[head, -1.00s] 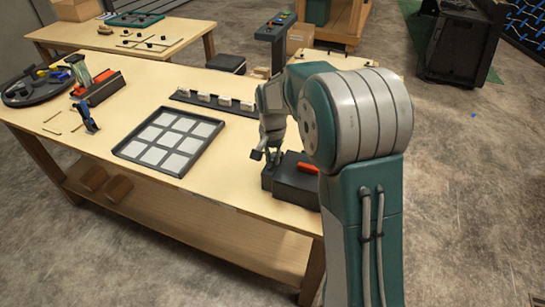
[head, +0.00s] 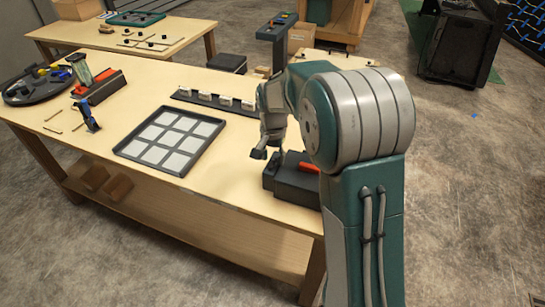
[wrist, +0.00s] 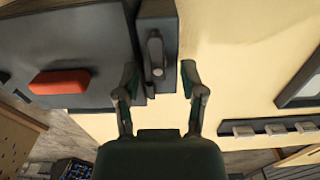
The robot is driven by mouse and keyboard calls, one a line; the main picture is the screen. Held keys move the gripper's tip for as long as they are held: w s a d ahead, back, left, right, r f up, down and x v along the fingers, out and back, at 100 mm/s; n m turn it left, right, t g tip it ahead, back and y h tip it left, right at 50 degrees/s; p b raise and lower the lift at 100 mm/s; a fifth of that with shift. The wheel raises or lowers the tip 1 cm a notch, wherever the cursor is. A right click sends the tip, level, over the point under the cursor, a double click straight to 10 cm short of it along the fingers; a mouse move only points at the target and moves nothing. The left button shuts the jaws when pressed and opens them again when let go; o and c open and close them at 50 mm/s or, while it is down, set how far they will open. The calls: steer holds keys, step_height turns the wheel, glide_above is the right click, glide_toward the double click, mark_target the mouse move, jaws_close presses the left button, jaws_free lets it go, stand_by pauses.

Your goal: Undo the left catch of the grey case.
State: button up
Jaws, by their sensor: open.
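The dark grey case (head: 296,186) sits at the near right corner of the table, partly hidden by my arm in the head view. In the wrist view the case (wrist: 65,25) fills the upper left, with its red handle (wrist: 60,82). A block on its side (wrist: 157,14) carries a small grey catch (wrist: 155,54). My gripper (wrist: 160,80) is open and empty, with one finger on either side of the catch's lower end in the picture. Whether a finger touches it, I cannot tell. In the head view my gripper (head: 266,153) is just above the case's left end.
A black tray of pale squares (head: 170,141) lies left of the case. A dark rail with several white blocks (head: 214,101) lies behind.

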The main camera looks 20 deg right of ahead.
mark_target(273, 159)
step_height(273, 159, up, 12)
steer(key=shift+f, duration=0.15)
stand_by(0.5)
